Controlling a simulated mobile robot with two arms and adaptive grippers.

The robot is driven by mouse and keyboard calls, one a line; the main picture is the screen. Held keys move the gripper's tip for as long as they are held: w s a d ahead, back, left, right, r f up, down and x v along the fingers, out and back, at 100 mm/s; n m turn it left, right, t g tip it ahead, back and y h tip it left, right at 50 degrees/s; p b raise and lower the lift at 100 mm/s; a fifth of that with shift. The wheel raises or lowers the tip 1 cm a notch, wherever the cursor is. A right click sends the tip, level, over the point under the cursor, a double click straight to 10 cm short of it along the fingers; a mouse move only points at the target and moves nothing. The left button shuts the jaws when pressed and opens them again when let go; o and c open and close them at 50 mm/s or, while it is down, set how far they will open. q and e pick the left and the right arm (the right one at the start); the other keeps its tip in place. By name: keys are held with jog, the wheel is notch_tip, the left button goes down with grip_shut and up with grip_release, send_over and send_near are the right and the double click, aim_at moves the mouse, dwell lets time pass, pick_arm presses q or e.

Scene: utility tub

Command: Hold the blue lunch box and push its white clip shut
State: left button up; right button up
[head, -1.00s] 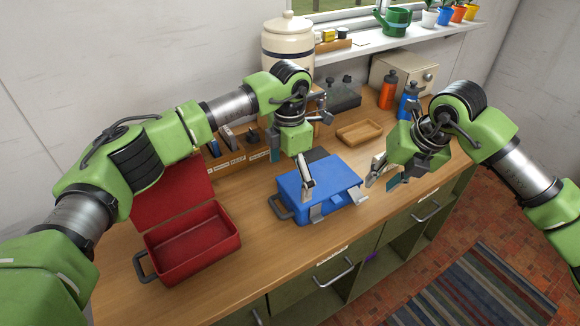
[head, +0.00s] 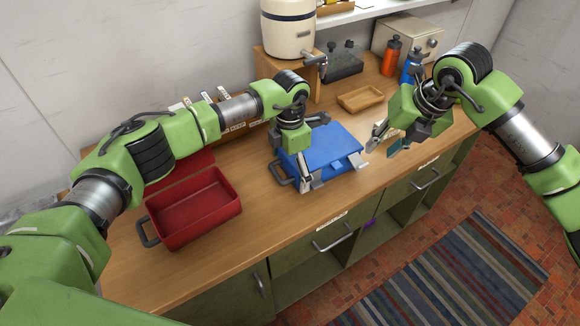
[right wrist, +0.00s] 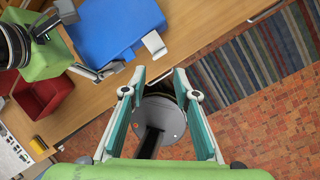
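The blue lunch box (head: 335,145) lies flat on the counter with its lid down. Two pale clips show at its front edge, a left clip (head: 316,181) beside my left finger and a right clip (head: 357,160). In the right wrist view the right clip (right wrist: 154,43) sticks outward from the box. My left gripper (head: 304,172) is at the box's front left corner, one finger in front of it; its other finger's place is unclear. My right gripper (head: 384,140) is open and empty, to the right of the box and apart from it. Its two spread fingers (right wrist: 160,98) show in the wrist view.
An open red box (head: 195,208) stands to the left. A wooden tray (head: 360,99), an orange bottle (head: 390,57) and a blue bottle (head: 411,66) stand behind. The counter's front edge runs close before the box, above drawers with handles (head: 333,240).

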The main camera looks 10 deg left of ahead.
pick_arm(q)
jog(key=c, duration=0.8)
pick_arm(e)
grip_shut()
jog(key=r+n, duration=0.1)
jog(key=n, duration=0.7)
jog(key=s+d+r+n, duration=0.1)
jog(key=r+n, duration=0.1)
jog(key=n, duration=0.7)
jog(key=r+n, duration=0.2)
jog(key=n, duration=0.6)
jog(key=shift+s+d+r+n, duration=0.2)
jog(key=shift+s+r+n, duration=0.05)
jog(key=shift+s+n, duration=0.1)
